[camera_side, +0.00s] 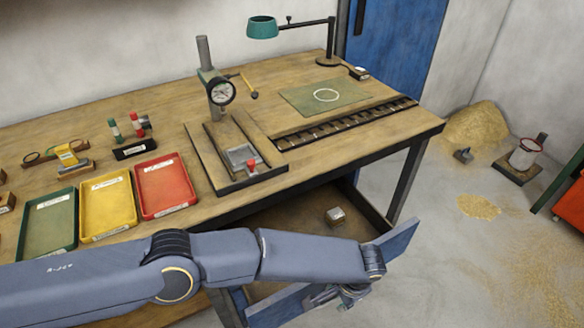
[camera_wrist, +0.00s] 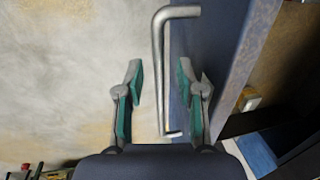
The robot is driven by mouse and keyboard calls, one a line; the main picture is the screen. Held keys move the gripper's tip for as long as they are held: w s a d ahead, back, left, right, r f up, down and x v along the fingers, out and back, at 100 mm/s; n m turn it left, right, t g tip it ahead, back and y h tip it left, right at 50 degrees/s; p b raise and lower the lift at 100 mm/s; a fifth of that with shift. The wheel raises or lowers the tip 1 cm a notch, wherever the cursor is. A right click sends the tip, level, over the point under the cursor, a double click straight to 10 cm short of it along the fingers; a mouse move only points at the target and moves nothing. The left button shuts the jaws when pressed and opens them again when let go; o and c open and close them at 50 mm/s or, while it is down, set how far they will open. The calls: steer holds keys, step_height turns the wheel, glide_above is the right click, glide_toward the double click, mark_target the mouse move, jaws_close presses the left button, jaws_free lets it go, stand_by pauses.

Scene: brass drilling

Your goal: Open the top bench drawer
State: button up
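The top bench drawer (camera_side: 290,217) stands pulled well out from under the bench, its brown inside showing in the side view. Its blue front (camera_side: 400,238) is partly hidden behind my arm; the front also shows in the wrist view (camera_wrist: 226,62). A bent grey metal handle (camera_wrist: 158,72) stands off the front. My gripper (camera_wrist: 160,88) is open, with one finger on each side of the handle bar and a visible gap to the left finger. In the side view my gripper (camera_side: 340,292) is at the drawer front, and its fingers are hard to make out.
A small block (camera_side: 335,216) lies in the drawer. The bench top (camera_side: 150,105) holds green, yellow and red trays, a small press with a dial (camera_side: 220,92) and a green lamp (camera_side: 263,27). The floor (camera_side: 430,285) right of the drawer is clear; sawdust piles lie farther right.

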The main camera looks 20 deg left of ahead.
steer(key=shift+c, duration=0.2)
jaws_close()
stand_by(0.4)
